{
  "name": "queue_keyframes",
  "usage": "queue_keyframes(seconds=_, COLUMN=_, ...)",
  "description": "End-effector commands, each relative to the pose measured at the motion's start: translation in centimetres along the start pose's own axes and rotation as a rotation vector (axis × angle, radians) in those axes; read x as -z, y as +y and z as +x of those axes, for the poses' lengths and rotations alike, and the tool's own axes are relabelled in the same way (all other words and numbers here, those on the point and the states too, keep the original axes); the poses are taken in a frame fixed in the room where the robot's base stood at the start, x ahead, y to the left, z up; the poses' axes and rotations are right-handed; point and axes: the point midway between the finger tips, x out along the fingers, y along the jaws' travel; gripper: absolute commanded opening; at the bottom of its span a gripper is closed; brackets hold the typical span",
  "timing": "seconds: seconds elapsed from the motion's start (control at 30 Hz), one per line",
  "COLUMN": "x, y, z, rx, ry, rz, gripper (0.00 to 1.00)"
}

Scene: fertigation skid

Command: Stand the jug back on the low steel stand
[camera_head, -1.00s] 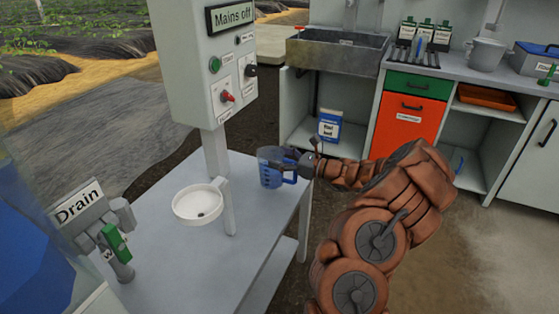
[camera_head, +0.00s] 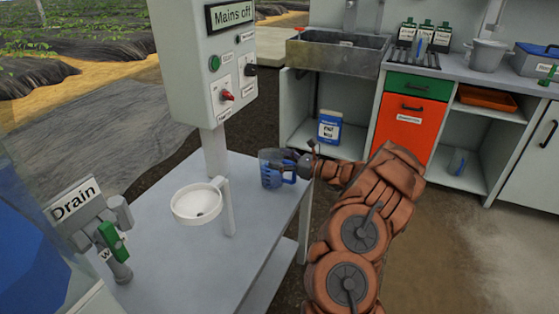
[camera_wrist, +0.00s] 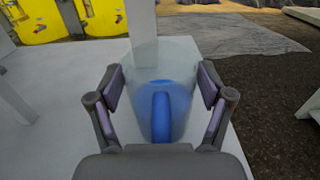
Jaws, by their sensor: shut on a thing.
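The jug (camera_head: 271,174) is clear with blue contents or blue lower part and a blue handle. It appears upright over the right rear part of the grey low stand (camera_head: 165,245). I cannot tell whether its base touches the top. My gripper (camera_head: 297,165) reaches it from the right. In the wrist view, my gripper (camera_wrist: 160,88) has one finger on each side of the jug (camera_wrist: 182,97), shut on it, with the blue handle facing the camera. The jug's base is hidden there.
A white round dish (camera_head: 185,206) on a bracket and a grey post (camera_head: 215,150) carrying the "Mains off" panel (camera_head: 232,75) stand left of the jug. A drain valve (camera_head: 112,240) is at the front left. Cabinets and a sink (camera_head: 335,58) are behind.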

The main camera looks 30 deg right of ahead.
Motion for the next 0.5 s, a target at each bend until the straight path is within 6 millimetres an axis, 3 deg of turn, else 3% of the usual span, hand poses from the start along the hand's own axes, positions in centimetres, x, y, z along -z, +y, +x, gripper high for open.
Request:
queue_keyframes(seconds=0.23, x=0.16, y=0.0, z=0.01, rx=0.0, ry=-0.001, rz=0.0, gripper=0.1)
queue_keyframes(seconds=0.27, x=0.23, y=0.01, z=0.0, rx=0.0, ry=-0.001, rz=0.001, gripper=0.8)
queue_keyframes(seconds=0.43, x=0.2, y=0.02, z=0.0, rx=0.0, ry=-0.001, rz=0.001, gripper=0.98)
queue_keyframes(seconds=0.5, x=0.2, y=0.01, z=-0.01, rx=0.0, ry=-0.001, rz=0.001, gripper=1.0)
